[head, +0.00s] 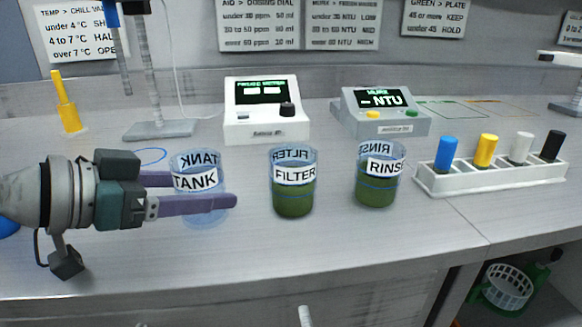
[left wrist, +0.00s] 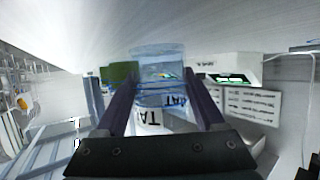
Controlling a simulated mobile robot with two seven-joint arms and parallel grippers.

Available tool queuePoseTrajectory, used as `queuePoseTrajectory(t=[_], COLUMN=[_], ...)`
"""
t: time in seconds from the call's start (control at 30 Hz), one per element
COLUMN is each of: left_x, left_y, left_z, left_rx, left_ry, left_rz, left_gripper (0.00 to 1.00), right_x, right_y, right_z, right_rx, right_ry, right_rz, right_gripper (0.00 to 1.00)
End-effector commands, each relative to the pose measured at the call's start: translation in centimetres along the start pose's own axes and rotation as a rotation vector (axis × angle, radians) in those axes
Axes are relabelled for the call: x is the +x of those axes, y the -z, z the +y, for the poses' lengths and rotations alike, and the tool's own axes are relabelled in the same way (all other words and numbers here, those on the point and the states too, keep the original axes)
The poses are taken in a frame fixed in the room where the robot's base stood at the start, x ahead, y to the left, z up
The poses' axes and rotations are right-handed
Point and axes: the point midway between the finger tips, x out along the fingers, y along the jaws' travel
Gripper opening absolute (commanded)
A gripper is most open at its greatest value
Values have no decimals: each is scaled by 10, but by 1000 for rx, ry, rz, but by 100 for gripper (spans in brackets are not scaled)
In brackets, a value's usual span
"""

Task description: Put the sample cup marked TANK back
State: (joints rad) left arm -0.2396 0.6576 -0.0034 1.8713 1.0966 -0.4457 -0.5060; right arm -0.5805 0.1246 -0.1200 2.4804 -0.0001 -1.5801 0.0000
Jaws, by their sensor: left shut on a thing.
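The clear sample cup marked TANK (head: 197,184) is at the left of the row of cups in the head view, upright, with no green liquid visible in it. My left gripper (head: 205,192) comes in from the left, one finger behind the cup and one in front, shut on it. The left wrist view shows the cup (left wrist: 160,72) between the two fingers (left wrist: 162,105). Whether its base touches the bench is hard to tell. My right gripper is not in view.
Cups marked FILTER (head: 294,198) and RINSE (head: 377,192), holding green liquid, stand to the right. Behind are a probe stand (head: 158,130), a white meter (head: 262,128) and a grey NTU meter (head: 385,125). A rack (head: 490,178) of coloured tubes stands right. The front bench is clear.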

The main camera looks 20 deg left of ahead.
Motion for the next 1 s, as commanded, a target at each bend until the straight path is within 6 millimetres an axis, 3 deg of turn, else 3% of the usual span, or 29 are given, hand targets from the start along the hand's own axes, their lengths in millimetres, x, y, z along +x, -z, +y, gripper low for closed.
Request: queuePoseTrajectory(t=[0.03, 0.07, 0.3, 0.67, 1.0], left_x=[1, 1, 0, -4, -55], left_y=[-3, -2, -1, 1, -1], left_z=[0, 0, 0, 0, 0], left_rx=[1, 0, 0, 1, 1], left_ry=[0, 0, 0, 0, -1], left_rz=[0, 0, 0, -2, -6], left_gripper=[12, 74, 100, 100, 100], right_x=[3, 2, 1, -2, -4], right_y=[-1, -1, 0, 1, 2], right_z=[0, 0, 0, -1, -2], right_rx=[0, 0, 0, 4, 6], right_ry=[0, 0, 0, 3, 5], right_rz=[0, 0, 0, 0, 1], right_gripper=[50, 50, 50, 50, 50])
